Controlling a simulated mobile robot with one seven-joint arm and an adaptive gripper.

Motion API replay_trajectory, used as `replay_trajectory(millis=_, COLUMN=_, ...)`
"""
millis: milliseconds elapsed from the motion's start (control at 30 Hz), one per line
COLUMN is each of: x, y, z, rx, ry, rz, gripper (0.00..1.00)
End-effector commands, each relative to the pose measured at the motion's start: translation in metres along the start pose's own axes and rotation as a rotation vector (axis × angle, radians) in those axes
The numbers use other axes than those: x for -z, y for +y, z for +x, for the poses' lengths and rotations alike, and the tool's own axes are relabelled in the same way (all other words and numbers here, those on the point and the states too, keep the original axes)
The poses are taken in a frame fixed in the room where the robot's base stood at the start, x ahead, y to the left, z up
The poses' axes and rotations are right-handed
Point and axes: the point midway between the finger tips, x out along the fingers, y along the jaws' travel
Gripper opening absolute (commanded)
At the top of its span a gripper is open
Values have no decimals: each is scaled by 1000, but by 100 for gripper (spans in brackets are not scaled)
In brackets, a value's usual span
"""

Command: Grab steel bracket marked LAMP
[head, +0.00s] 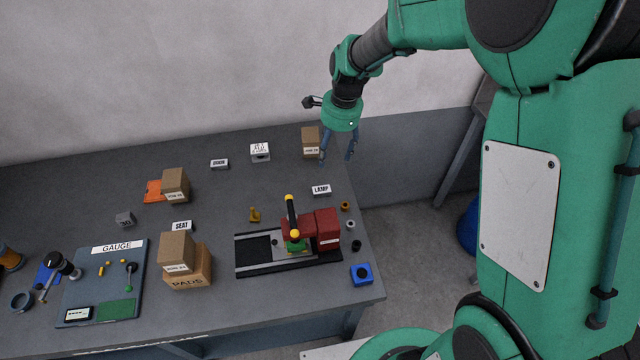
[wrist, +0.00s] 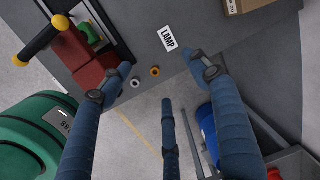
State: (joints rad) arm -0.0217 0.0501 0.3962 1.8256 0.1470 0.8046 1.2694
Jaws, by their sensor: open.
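A small white label plate reading LAMP (head: 321,189) lies on the grey table near its right side; it also shows in the wrist view (wrist: 169,39). No bracket shape can be made out under or beside the label. My gripper (head: 337,158) is open and empty, fingers pointing down, above the table's right edge, up and to the right of the LAMP plate. In the wrist view my gripper's fingers (wrist: 163,70) are spread, with the plate beyond them and nothing between them.
A red vise (head: 326,228) with a yellow-tipped handle stands in front of the LAMP plate. A cardboard box (head: 311,142) stands behind it. Brass and grey rings (head: 345,206) and a blue block (head: 361,274) sit near the right edge. Other labels read SEAT (head: 181,226) and GAUGE (head: 117,247).

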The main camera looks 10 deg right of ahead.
Motion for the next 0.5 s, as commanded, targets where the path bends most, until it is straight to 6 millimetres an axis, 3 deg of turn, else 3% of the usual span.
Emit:
replay_trajectory(millis=33, x=2, y=-5, z=18, rx=-17, ry=-6, rz=40, gripper=62)
replay_trajectory(millis=200, x=5, y=-19, z=56, rx=-49, ry=-17, rz=161, gripper=62)
replay_trajectory(millis=333, x=6, y=-24, z=72, rx=-61, ry=-20, rz=213, gripper=62)
replay_trajectory(millis=500, x=7, y=-26, z=78, rx=-67, ry=-21, rz=232, gripper=62)
